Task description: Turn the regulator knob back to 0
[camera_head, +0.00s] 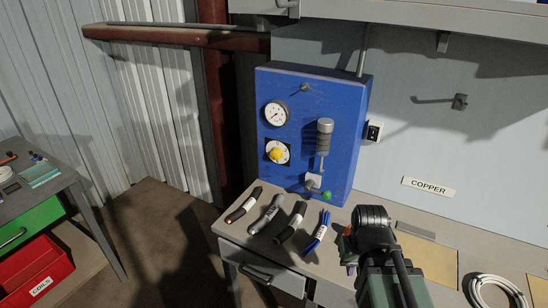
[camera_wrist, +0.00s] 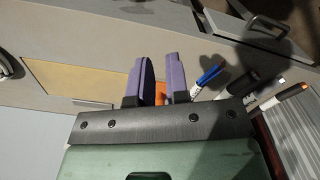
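The regulator knob (camera_head: 276,154) is yellow and sits on a white dial plate on the front of the blue panel (camera_head: 337,107), below a round white gauge (camera_head: 276,113). The dial marks and the gauge numbers are too small to read. My gripper shows in the wrist view (camera_wrist: 161,62) with two purple fingers apart and a narrow gap between them; no held object is visible. In the head view my arm's end is over the bench, to the right of and below the panel, well away from the knob. The knob is not in the wrist view.
A grey cylinder (camera_head: 323,138) and a green-tipped valve handle (camera_head: 326,195) stick out from the panel right of the knob. Several cable pieces, one a blue cable (camera_head: 317,232), lie on the bench before it. A coiled white cable (camera_head: 497,291) lies at the right.

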